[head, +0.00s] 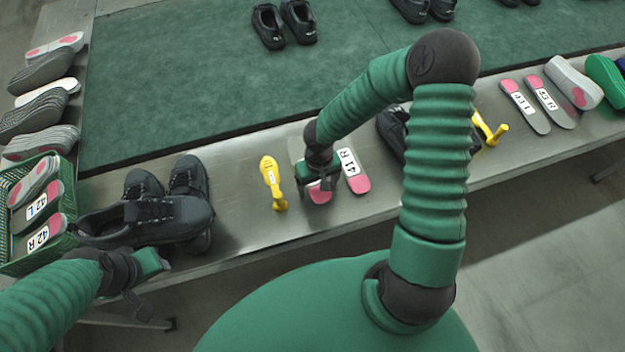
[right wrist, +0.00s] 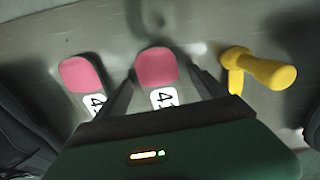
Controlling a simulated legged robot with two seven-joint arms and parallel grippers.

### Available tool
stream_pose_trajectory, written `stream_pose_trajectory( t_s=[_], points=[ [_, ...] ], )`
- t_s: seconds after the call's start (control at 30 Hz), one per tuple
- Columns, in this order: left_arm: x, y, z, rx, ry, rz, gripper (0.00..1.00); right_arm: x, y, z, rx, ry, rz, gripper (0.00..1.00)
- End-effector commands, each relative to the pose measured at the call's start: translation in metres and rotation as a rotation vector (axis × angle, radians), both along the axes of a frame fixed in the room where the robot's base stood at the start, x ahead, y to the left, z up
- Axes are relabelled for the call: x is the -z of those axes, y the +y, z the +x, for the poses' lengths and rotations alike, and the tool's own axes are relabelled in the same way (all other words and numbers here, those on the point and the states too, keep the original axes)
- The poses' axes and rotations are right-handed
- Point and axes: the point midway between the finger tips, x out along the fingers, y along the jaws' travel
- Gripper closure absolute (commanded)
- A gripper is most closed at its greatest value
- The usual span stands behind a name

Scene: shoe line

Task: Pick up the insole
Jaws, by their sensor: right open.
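Two grey insoles with pink heels lie side by side on the metal table edge. One, labelled 41 R (head: 352,171), lies to the right in the head view and shows at left in the right wrist view (right wrist: 82,75). The other insole (head: 320,196) is partly hidden under my right gripper (head: 318,183). In the right wrist view, this insole's pink heel (right wrist: 157,68) lies between the two open fingers of my right gripper (right wrist: 163,80), its label partly covered. My left gripper (head: 143,275) is at lower left, near black shoes; its finger opening is unclear.
A yellow tool (head: 270,180) stands close left of the insoles; another yellow tool (head: 488,130) is to the right. Black shoes (head: 150,215) stand at left beside a green basket (head: 62,240) of insoles. More insoles (head: 535,98) lie at right. A green mat (head: 200,90) lies behind.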

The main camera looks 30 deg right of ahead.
Motion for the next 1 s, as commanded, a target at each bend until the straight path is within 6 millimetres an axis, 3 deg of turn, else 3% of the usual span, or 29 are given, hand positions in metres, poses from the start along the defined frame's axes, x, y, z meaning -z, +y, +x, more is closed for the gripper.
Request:
stream_pose_trajectory(
  t_s=[0.27,0.73,1.0],
  points=[
    [0.0013,-0.0001,0.0000,0.000,0.000,0.000,0.64,0.0056,-0.0002,0.0002,-0.001,-0.002,-0.001,0.20],
    [0.0013,-0.0001,0.0000,0.000,0.000,0.000,0.64,0.0053,-0.0001,0.0003,-0.001,-0.001,0.000,0.82],
    [0.0003,-0.0001,0.0001,0.000,0.000,0.000,0.64,0.0042,0.0000,0.0005,-0.001,-0.001,0.000,0.84]
  ],
)
